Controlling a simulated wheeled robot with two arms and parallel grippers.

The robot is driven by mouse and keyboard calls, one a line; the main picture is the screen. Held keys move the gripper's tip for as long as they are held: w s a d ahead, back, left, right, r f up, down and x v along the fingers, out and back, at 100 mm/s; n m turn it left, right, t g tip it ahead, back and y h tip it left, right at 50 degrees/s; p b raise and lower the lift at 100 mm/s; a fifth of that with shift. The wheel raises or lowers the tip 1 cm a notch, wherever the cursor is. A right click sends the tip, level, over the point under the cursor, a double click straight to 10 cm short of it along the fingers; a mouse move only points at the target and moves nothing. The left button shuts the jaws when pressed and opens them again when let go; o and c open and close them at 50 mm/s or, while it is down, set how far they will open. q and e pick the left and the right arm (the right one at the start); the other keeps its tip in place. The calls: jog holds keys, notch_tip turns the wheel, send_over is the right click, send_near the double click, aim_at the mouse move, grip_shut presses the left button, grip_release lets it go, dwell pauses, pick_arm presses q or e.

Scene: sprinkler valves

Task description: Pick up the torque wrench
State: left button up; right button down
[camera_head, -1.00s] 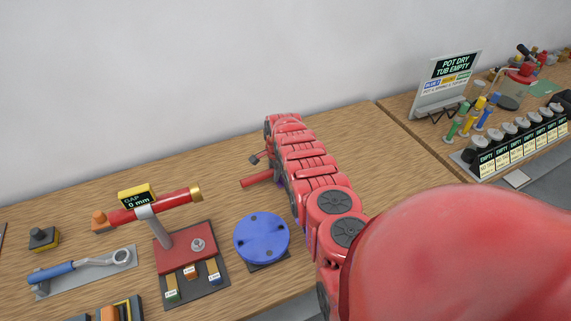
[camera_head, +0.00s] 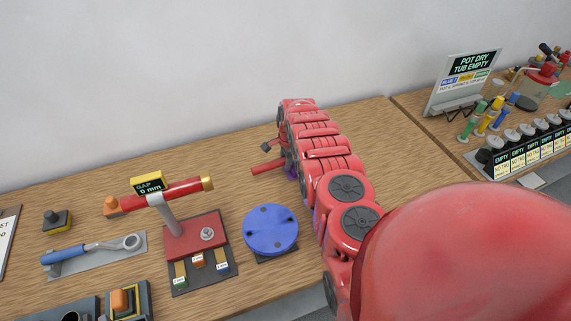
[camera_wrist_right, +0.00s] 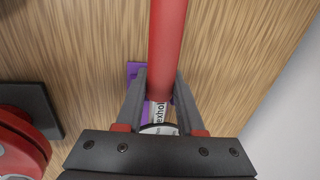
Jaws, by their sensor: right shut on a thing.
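In the right wrist view my right gripper (camera_wrist_right: 160,98) is shut on a red bar, the torque wrench (camera_wrist_right: 168,40), between its two dark fingers. In the head view a red handle (camera_head: 268,167) juts out to the left beside the end of my right arm; the gripper itself is mostly hidden there. A purple piece (camera_wrist_right: 134,72) shows by the left fingertip. I cannot tell whether the wrench is clear of the table. My left gripper is not in view.
A blue disc (camera_head: 270,230) and a red gauge stand (camera_head: 194,236) are left of my arm. A blue-handled ring wrench (camera_head: 92,248) lies on a grey plate farther left. A sign (camera_head: 466,80) and a valve rack stand at the right. The table behind my arm is clear.

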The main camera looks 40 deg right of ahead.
jog(key=shift+a+r, duration=0.1)
jog(key=shift+r, duration=0.45)
notch_tip(320, 180, up, 3)
jog(key=shift+f+b, duration=0.15)
jog(key=shift+b, duration=0.65)
jog(key=shift+r+b, duration=0.9)
jog(key=shift+r, duration=1.6)
notch_tip(320, 180, up, 4)
jog(key=p, duration=0.3)
jog(key=shift+p, duration=0.35)
